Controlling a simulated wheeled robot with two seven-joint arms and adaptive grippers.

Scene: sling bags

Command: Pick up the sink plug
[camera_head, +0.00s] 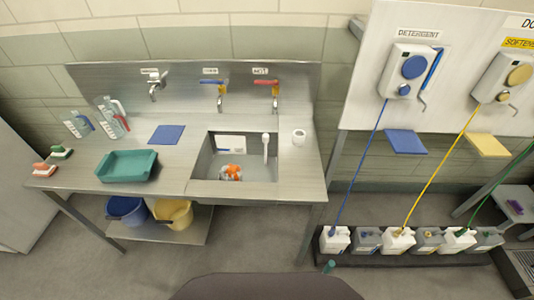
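No sink plug can be made out for certain. A small white round object (299,137), perhaps the plug, sits on the steel counter just right of the sink. The sink basin (207,165) is set in the counter. Inside it lies a small orange and white item (231,172), too small to make out. A white upright piece with a rounded top (266,146) stands at the basin's right side. Neither of my grippers is in view.
A green tray (127,166), blue pad (167,134), bottles (112,122) and brushes (46,168) are on the counter's left. Blue (127,211) and yellow (174,214) buckets sit below. Detergent dispensers (411,72) and canisters (335,240) are right. Floor in front is open.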

